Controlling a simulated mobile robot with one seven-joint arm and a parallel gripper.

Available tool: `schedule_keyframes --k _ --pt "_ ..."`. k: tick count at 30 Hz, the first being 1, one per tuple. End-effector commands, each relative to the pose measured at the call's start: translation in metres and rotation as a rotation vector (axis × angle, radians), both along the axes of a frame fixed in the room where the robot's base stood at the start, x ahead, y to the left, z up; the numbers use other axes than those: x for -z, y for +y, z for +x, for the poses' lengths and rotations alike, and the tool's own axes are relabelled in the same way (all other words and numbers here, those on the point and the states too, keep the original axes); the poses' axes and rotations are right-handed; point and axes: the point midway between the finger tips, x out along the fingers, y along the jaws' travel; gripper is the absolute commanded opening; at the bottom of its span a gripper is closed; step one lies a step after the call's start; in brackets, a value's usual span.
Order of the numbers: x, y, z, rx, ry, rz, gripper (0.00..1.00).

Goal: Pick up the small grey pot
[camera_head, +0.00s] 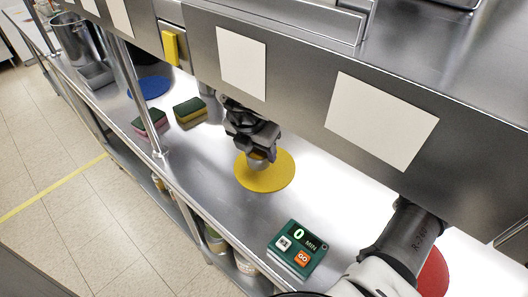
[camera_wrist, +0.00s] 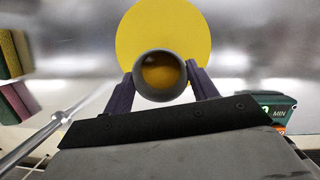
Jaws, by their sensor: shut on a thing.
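The small grey pot (camera_wrist: 138,84) is round with an open top, seen from above in the wrist view. My gripper (camera_wrist: 160,84) is shut on it, with one dark finger on each side. In the head view the pot (camera_head: 258,164) shows below my gripper (camera_head: 257,154), over the yellow round mat (camera_head: 272,184). The mat also shows behind the pot in the wrist view (camera_wrist: 165,28). I cannot tell whether the pot touches the mat. My gripper hides much of the pot in the head view.
A green timer (camera_head: 297,249) stands at the shelf's front edge. Sponges (camera_head: 190,110) and a blue mat (camera_head: 150,87) lie to the left. A metal post (camera_head: 140,95) rises at the front edge. A steel panel (camera_head: 310,75) overhangs the shelf. A red mat (camera_head: 434,275) is partly hidden by my arm.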

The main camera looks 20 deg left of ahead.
Motion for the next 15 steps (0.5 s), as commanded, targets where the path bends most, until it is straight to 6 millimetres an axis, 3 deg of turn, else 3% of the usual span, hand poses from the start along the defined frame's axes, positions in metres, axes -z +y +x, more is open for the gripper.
schedule_keyframes --k 9,15 --pt "0.004 0.03 -0.08 -0.009 -0.007 0.0 0.29" --pt "0.002 0.045 -0.123 -0.005 -0.006 0.0 0.29"
